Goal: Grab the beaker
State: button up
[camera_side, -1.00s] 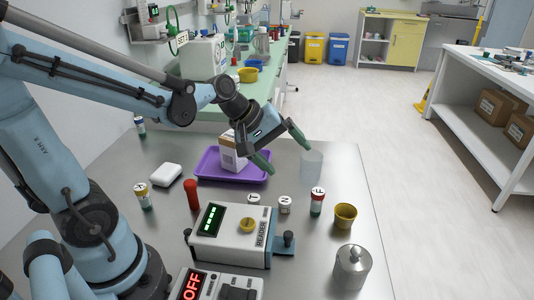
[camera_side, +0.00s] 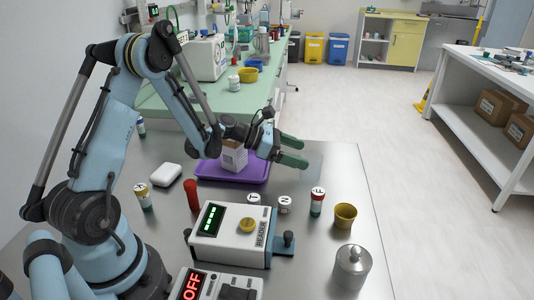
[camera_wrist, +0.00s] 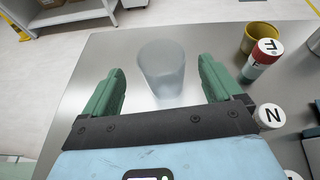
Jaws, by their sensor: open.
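The beaker (camera_side: 314,163) is a pale, see-through cup standing upright on the steel table, just beyond my gripper's fingertips in the side view. In the wrist view the beaker (camera_wrist: 161,68) sits ahead, between the lines of the two fingers. My gripper (camera_side: 304,151) is open, with green fingers held low and roughly level, pointing right at the beaker. In the wrist view my gripper (camera_wrist: 160,78) has one finger on each side of the beaker's near part. I cannot tell how far the fingers reach along it. Nothing is held.
A purple tray (camera_side: 208,172) with a white box (camera_side: 234,157) lies under my wrist. A red-banded vial (camera_side: 317,202), two white-capped vials, a yellow cup (camera_side: 345,215) and the reader (camera_side: 230,235) stand nearer. A metal pot (camera_side: 352,267) stands front right. The table's right edge is close to the beaker.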

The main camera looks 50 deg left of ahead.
aim_at(318, 162)
jog(key=x, duration=0.7)
jog(key=shift+s+f, duration=0.1)
jog(key=shift+f, duration=0.15)
jog(key=c, duration=1)
jog(key=shift+r, duration=0.1)
